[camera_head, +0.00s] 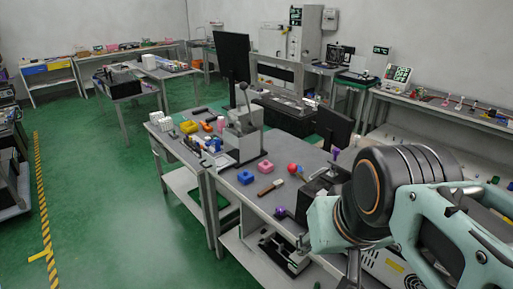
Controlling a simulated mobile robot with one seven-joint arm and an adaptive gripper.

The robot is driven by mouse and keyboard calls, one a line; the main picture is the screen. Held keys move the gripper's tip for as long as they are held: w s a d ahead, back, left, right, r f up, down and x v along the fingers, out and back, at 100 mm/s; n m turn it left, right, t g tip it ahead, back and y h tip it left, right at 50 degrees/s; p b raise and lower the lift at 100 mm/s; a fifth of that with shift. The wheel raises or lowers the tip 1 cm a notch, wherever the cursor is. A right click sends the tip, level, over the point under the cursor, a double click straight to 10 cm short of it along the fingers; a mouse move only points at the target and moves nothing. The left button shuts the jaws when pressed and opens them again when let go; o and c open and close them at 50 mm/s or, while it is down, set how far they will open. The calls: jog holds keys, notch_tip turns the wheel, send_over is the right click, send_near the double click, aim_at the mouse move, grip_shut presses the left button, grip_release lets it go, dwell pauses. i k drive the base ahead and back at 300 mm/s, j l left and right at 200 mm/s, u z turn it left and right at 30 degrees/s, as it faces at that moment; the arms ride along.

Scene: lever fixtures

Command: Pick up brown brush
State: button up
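The brown brush (270,188) lies flat on the grey workbench (237,205), near its front edge. It has a brown handle and a pale end at its upper right. My gripper does not show; only arm links are seen.
A pink block (265,166), a blue block (245,177) and a red ball (292,168) sit close to the brush. A lever press (241,130) stands behind. A purple-knobbed fixture (280,212) is at the front right. Green floor is open at left.

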aim_at(277, 184)
jog(key=z, duration=1.15)
jog(key=i+j+z, duration=0.1)
jog(key=j+z, duration=0.55)
jog(key=z, duration=0.2)
jog(key=j+z, duration=0.5)
jog(key=j, duration=0.25)
jog(key=k+j+z, duration=0.1)
jog(key=j, duration=0.25)
jog(key=k+j+z, duration=0.15)
jog(key=j, duration=0.2)
jog(key=k+j, duration=0.15)
jog(key=j, duration=0.25)
jog(key=k+j, duration=0.15)
jog(key=j, duration=0.25)
jog(key=k+j+z, duration=0.1)
jog(key=j, duration=0.3)
